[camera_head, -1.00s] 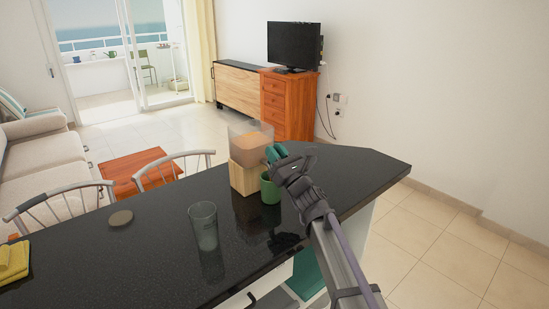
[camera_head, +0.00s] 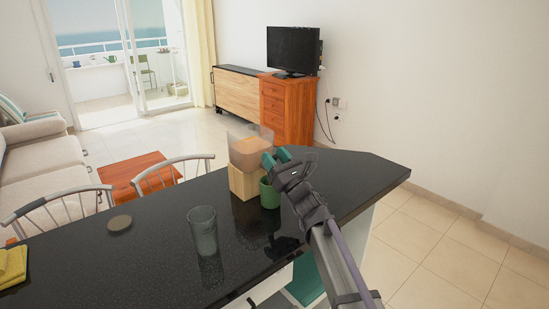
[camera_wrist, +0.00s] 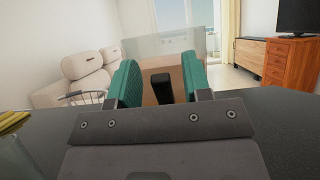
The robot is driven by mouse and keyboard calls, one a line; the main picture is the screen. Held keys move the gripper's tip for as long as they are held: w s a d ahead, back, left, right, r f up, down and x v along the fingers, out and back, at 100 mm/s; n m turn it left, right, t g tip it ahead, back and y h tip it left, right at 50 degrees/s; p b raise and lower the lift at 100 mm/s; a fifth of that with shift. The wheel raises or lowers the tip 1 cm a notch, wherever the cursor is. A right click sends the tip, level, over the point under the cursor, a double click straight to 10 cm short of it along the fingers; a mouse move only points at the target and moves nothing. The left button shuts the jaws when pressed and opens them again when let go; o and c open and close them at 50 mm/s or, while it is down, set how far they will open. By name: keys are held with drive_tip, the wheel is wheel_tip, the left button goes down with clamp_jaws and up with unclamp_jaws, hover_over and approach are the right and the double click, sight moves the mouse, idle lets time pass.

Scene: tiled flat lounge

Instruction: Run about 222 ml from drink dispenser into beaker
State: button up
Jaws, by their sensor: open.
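The drink dispenser has a clear tank (camera_head: 248,149) with orange-brown liquid on a pale wooden stand (camera_head: 242,183), on the dark counter. In the wrist view, the open fingers (camera_wrist: 160,84) stand either side of a black tap (camera_wrist: 161,87), with the tank (camera_wrist: 165,45) behind. I cannot tell whether either finger touches the tap. No stream shows.
A clear empty-looking glass (camera_head: 203,232) stands on the black counter (camera_head: 150,259), left of the dispenser. A brown disc (camera_head: 119,223) and yellow cloth (camera_head: 12,266) lie farther left. Chairs (camera_head: 172,174) line the far edge. The counter's right end (camera_head: 365,170) is clear.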

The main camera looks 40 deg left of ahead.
drive_tip(key=b+v, duration=0.5)
drive_tip(key=v, duration=0.6)
drive_tip(key=w+d+f+n+t+h, duration=0.15)
drive_tip(key=w+d, duration=0.25)
drive_tip(key=d, duration=0.7)
drive_tip(key=w+d+f+n+t+h, duration=0.1)
drive_tip(key=w+d+f+n+h, duration=0.2)
drive_tip(key=d, duration=0.8)
drive_tip(key=s+d+f+n+g+h, duration=0.2)
drive_tip(key=s+d+f+n+h, duration=0.3)
drive_tip(key=d, duration=0.5)
drive_tip(key=s+d+f+n+g+h, duration=0.3)
drive_tip(key=s+d+f+n+h, duration=0.2)
drive_tip(key=d+f+h, duration=0.2)
drive_tip(key=s+d+f+n+g+h, duration=0.3)
drive_tip(key=s+d+f+n+h, duration=0.3)
drive_tip(key=d, duration=0.9)
wheel_tip(320, 180, down, 3)
drive_tip(key=shift+f+h, duration=0.1)
drive_tip(key=shift+h, duration=0.35)
drive_tip(key=shift+s, duration=0.1)
idle(0.8)
